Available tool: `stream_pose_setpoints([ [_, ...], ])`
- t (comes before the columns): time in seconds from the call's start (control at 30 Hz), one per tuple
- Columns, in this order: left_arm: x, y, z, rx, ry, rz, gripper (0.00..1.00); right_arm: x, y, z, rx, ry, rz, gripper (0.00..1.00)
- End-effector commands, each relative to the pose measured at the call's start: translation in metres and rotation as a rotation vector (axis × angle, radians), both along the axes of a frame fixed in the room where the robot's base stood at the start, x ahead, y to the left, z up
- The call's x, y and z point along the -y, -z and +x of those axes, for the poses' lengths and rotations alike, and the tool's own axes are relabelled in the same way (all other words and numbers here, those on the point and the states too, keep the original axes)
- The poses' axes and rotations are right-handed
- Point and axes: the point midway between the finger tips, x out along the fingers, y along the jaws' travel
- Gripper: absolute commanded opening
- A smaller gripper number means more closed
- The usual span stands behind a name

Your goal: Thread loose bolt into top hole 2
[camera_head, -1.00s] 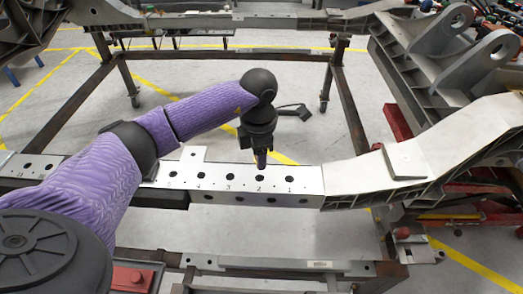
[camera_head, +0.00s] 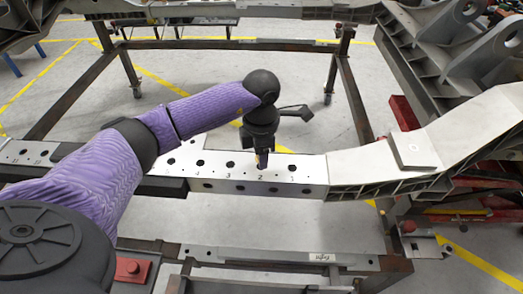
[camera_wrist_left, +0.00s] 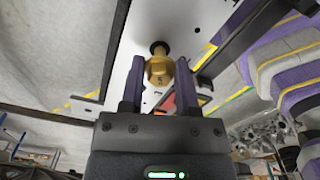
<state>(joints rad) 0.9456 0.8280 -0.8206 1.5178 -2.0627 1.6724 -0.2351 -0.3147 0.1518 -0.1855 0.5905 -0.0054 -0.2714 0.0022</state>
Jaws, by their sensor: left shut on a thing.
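The silver beam (camera_head: 312,180) runs across the head view, with numbered holes along its top face. My left gripper (camera_head: 262,161) points down at top hole 2, and its fingertips cover most of that hole. In the wrist view, my left gripper (camera_wrist_left: 160,66) is shut on a brass-coloured bolt (camera_wrist_left: 159,73), with one dark finger on each side of its hex head. The bolt's shank points at a dark round hole (camera_wrist_left: 157,46) in the pale plate. I cannot tell whether its tip is inside the hole. My right gripper is not in view.
Top hole 1 (camera_head: 292,168) and top hole 3 (camera_head: 230,164) are visible beside the gripper. A thick angled chassis arm (camera_head: 470,135) rises at the right. A dark steel stand frame surrounds open floor behind the beam. A red block (camera_head: 132,270) sits at the lower left.

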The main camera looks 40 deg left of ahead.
Motion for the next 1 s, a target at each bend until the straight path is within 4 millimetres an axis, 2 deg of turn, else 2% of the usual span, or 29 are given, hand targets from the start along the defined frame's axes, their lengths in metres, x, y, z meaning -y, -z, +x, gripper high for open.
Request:
stream_pose_setpoints([
  [0.23,0.0,0.001,0.0,0.0,0.0,0.0,0.0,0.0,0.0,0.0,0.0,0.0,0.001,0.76],
  [0.5,0.0,0.014,0.0,-0.001,0.0,0.001,0.0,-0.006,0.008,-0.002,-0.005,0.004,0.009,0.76],
  [1.0,0.0,0.016,0.0,0.001,0.0,-0.001,0.0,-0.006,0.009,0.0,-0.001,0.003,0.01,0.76],
])
